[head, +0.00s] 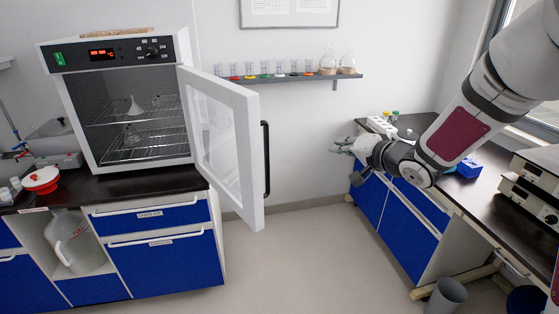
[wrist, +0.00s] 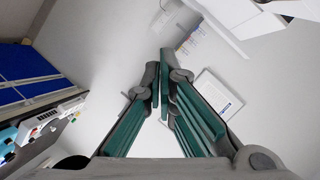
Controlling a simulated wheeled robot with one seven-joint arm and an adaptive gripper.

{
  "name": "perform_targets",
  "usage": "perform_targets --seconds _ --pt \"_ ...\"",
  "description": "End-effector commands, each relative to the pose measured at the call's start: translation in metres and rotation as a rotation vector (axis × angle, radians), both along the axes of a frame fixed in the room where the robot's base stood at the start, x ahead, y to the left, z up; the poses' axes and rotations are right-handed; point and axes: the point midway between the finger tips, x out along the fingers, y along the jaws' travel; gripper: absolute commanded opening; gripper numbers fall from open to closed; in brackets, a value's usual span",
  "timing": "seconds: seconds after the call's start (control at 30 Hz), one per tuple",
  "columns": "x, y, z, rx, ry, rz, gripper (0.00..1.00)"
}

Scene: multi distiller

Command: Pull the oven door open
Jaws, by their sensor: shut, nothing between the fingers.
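The oven (head: 125,100) stands on the left counter, with a lit red display and wire racks holding some glassware. Its white-framed glass door (head: 222,140) stands wide open, swung out toward the right. The black door handle (head: 265,158) is on the door's outer edge, with nothing holding it. My gripper (head: 335,147) is to the right of the door, clearly apart from the handle, over the floor gap near the right bench. In the wrist view my gripper (wrist: 163,85) has its green-padded fingers together at the tips, with nothing between them.
A wall shelf (head: 290,78) with several small glasses and flasks hangs behind. The right bench (head: 500,215) carries instruments near my arm. A red-and-white container (head: 41,180) sits left of the oven. A grey bin (head: 446,297) stands on the floor. The middle floor is clear.

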Motion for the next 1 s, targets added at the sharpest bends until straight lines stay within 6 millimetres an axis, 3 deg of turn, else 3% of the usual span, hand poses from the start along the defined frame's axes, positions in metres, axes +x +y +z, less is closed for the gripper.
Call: perform_targets --seconds 0.03,0.1,0.3,0.6,1.0 --pt "0.006 0.01 -0.023 0.095 0.025 0.043 0.0" --pt "0.006 0.025 -0.041 0.231 0.055 0.107 0.0" --pt "-0.005 0.051 -0.074 0.543 0.151 0.252 0.0" --pt "-0.011 0.066 -0.083 0.685 0.207 0.323 0.0" --pt "0.03 0.126 -0.083 0.681 0.204 0.322 0.0"
